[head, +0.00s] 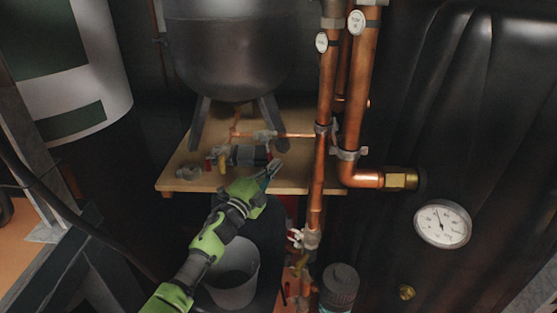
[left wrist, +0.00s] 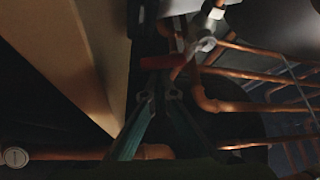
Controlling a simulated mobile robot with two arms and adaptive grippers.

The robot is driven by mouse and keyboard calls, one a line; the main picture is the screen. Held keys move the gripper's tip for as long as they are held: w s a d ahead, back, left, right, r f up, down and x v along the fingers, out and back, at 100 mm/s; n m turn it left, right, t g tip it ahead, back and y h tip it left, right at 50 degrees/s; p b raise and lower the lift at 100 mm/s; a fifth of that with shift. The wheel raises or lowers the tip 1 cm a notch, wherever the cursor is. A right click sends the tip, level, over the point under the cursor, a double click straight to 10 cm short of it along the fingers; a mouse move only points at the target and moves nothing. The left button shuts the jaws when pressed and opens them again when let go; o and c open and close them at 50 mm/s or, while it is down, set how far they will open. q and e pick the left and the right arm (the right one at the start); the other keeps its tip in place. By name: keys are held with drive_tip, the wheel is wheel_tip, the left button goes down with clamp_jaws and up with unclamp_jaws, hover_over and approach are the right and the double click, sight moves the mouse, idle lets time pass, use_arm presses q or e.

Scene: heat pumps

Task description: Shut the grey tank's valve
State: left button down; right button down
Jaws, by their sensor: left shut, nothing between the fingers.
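The grey tank (head: 228,50) stands on legs on a wooden shelf in the head view. Small copper pipework with grey fittings (head: 264,136) runs below it. My left gripper (head: 272,168) is shut and empty at the shelf's front, near these fittings. In the left wrist view, my left gripper's fingertips (left wrist: 157,92) are just below a red handle (left wrist: 164,62), beside a grey valve body (left wrist: 204,44). I cannot tell whether they touch the handle. The valve's exact setting is unclear. My right gripper is not in view.
The wooden shelf (head: 176,175) has a front edge close to my left gripper. Thick copper pipes (head: 359,90) rise just right of it. A grey bucket (head: 235,285) stands below the shelf. A round gauge (head: 442,224) is at the right.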

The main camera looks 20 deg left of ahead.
use_arm(q)
drive_tip(key=shift+s+a+m+g+p, duration=0.1)
drive_tip(key=shift+a+m+g+p, duration=0.2)
drive_tip(key=shift+a+m+p, duration=0.4)
drive_tip(key=shift+a+f+m+g+p, duration=0.15)
drive_tip(key=shift+m+g+p, duration=0.15)
drive_tip(key=shift+m+p, duration=0.2)
drive_tip(key=shift+s+a+f, duration=0.1)
drive_tip(key=shift+a+f, duration=0.1)
drive_tip(key=shift+a, duration=0.15)
